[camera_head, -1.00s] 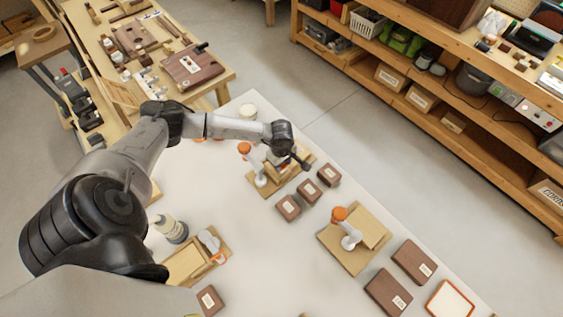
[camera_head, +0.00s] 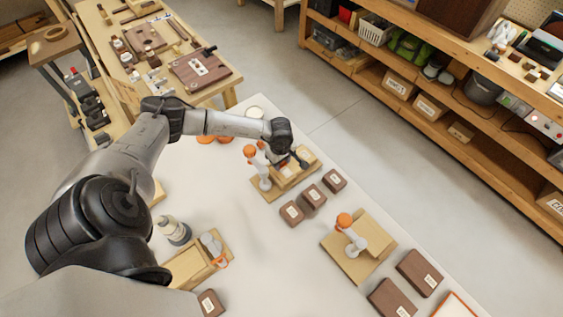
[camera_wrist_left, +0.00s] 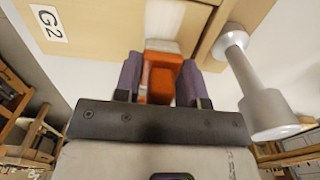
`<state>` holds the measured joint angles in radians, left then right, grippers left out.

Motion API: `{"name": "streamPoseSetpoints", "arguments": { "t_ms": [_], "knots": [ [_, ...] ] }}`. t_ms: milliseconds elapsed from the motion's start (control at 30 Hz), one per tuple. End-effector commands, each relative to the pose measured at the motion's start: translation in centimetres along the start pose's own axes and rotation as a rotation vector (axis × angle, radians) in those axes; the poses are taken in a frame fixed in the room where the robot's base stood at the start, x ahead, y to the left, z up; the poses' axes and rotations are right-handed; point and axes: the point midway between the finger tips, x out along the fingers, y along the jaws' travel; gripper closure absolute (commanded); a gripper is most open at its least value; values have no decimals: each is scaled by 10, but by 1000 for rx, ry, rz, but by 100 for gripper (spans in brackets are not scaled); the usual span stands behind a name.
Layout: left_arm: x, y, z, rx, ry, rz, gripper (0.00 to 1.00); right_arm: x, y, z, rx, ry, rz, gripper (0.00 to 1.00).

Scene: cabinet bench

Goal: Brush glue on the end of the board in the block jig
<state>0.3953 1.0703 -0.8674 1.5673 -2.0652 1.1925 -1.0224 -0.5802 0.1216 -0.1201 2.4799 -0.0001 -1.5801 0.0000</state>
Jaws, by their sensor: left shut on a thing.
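My left gripper (camera_head: 296,161) is over the far wooden jig (camera_head: 266,191), which carries an upright pale clamp with an orange knob. In the left wrist view its two dark fingers (camera_wrist_left: 158,85) are shut on an orange-handled brush (camera_wrist_left: 160,72). The brush has a pale front part; its bristles are hard to make out. Below and ahead of it, pale wood (camera_wrist_left: 110,18) bears a "G2" label, with the grey clamp post (camera_wrist_left: 262,95) to the right. I cannot tell whether the brush touches the wood. My right gripper is not in view.
Another jig with an orange-knobbed clamp (camera_head: 347,236) stands nearer right, and a third (camera_head: 190,265) nearer left beside a bottle (camera_head: 173,231). Several dark labelled blocks (camera_head: 313,197) lie on the white table. A round pale container (camera_head: 254,113) stands at the far edge. Shelves (camera_head: 440,125) line the right.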

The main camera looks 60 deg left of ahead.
Motion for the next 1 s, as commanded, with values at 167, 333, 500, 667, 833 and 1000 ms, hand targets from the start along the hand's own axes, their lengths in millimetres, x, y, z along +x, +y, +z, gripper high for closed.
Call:
{"name": "streamPoseSetpoints", "arguments": {
  "t_ms": [167, 333, 500, 667, 833, 1000],
  "knots": [
    [-1, 0, 0, 0, 0, 0, 82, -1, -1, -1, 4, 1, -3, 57],
    [-9, 0, 0, 0, 0, 0, 82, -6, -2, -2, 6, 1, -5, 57],
    [-21, 0, 0, 0, 0, 0, 82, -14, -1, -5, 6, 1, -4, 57],
    [-34, 0, 1, 1, -1, 0, 82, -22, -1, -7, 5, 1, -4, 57],
    [-47, 0, 0, 0, 0, 0, 82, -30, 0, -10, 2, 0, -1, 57],
    [-58, 0, 0, 0, 0, 1, 82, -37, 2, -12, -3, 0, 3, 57]
  ]
}}
